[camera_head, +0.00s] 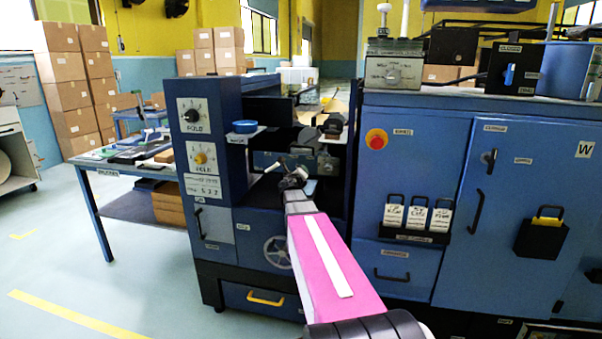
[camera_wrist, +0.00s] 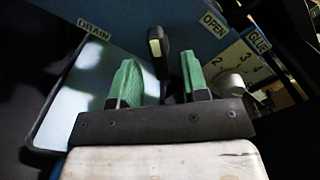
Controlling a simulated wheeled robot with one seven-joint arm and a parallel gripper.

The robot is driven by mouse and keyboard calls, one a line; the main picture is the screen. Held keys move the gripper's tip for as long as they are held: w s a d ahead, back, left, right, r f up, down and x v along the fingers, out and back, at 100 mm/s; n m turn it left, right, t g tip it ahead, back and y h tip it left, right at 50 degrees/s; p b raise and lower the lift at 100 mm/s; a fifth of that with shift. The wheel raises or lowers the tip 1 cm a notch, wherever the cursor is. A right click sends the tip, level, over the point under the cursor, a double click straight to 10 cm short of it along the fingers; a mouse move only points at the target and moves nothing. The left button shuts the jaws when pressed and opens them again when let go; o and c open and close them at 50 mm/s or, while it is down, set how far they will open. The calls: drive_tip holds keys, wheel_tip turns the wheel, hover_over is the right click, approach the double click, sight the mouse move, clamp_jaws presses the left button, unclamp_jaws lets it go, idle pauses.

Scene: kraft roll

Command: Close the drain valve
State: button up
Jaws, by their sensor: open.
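In the wrist view, the drain valve handle (camera_wrist: 157,47) is a black lever with a pale end. It shows between the two green fingers of my gripper (camera_wrist: 158,72), which is open with gaps on both sides. How deep the lever sits between the fingers I cannot tell. A DRAIN label (camera_wrist: 94,30) is at the upper left and an OPEN label (camera_wrist: 214,24) is to the right of the lever. In the head view my gripper (camera_head: 293,178) reaches into the bay of the blue machine, small and dark; the valve cannot be made out clearly there.
A GLUE dial (camera_wrist: 236,78) with numbers is close right of my gripper. The bay lies between the left column with FOLD knobs (camera_head: 194,116) and the right cabinet (camera_head: 420,160). A handwheel (camera_head: 277,252) is below.

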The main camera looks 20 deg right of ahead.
drive_tip(key=v, duration=0.8)
drive_tip(key=shift+s, duration=0.3)
drive_tip(key=shift+a, duration=0.15)
